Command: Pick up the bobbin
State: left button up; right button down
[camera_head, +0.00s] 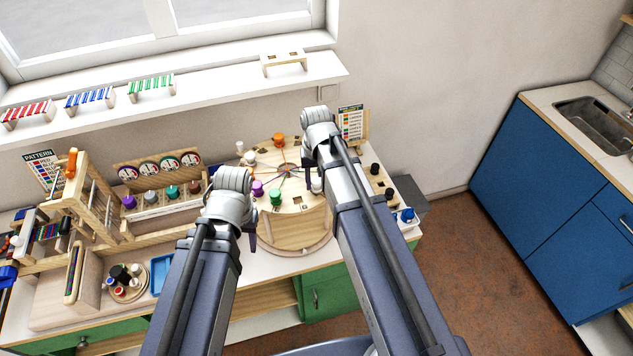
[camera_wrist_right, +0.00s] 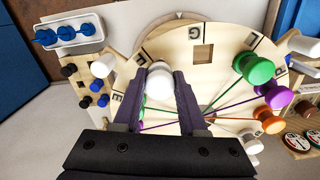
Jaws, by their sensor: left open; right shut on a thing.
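A white bobbin (camera_wrist_right: 159,82) sits between the two dark fingers of my right gripper (camera_wrist_right: 160,95) in the right wrist view, over the round wooden board (camera_head: 305,203). My right gripper (camera_head: 312,178) is shut on this bobbin; in the head view the bobbin (camera_head: 317,186) shows just under the arm. I cannot tell whether it is clear of the board. My left gripper (camera_head: 246,226) is open, at the left front side of the round board, partly hidden by its own wrist.
Green (camera_wrist_right: 254,68), purple (camera_wrist_right: 274,94) and orange (camera_wrist_right: 268,121) bobbins stand on the board with threads running to its middle. A rack of bobbins (camera_head: 152,197) is at the left. A block with dark and blue pegs (camera_wrist_right: 88,88) stands beside the board.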

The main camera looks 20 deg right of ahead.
aim_at(316, 180)
notch_tip(316, 180, up, 9)
jog(key=p, duration=0.8)
pick_arm(q)
notch_tip(316, 180, up, 9)
pick_arm(e)
jog(key=shift+f, duration=0.1)
